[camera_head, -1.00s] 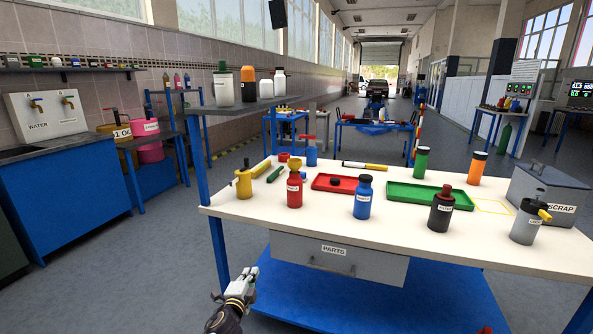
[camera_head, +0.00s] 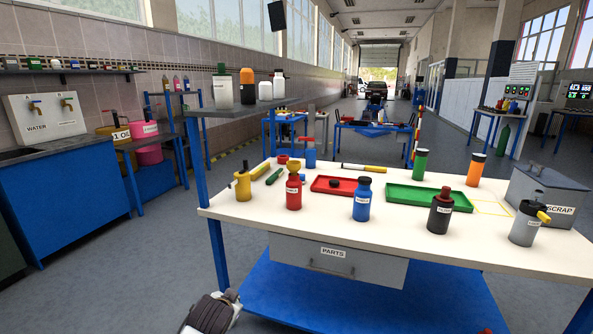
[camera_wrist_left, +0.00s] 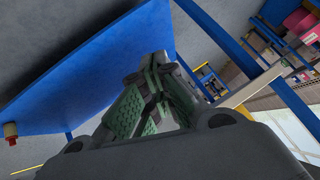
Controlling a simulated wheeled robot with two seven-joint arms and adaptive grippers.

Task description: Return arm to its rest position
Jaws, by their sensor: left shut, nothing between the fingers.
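My left gripper (camera_wrist_left: 152,98) shows in the left wrist view, with its green-padded fingers closed together and nothing held. The blue lower shelf (camera_wrist_left: 95,70) of the workbench lies beyond it in that view. In the head view only a dark and white part of my left arm shows at the bottom edge, left of the bench; its fingers are out of that frame. My right gripper is in neither view.
The white-topped workbench (camera_head: 235,212) carries several bottles, a red tray (camera_head: 340,184), a green tray (camera_head: 428,197) and a scrap bin (camera_head: 545,195). A parts drawer (camera_head: 340,262) hangs under its top. The floor left of the bench is clear.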

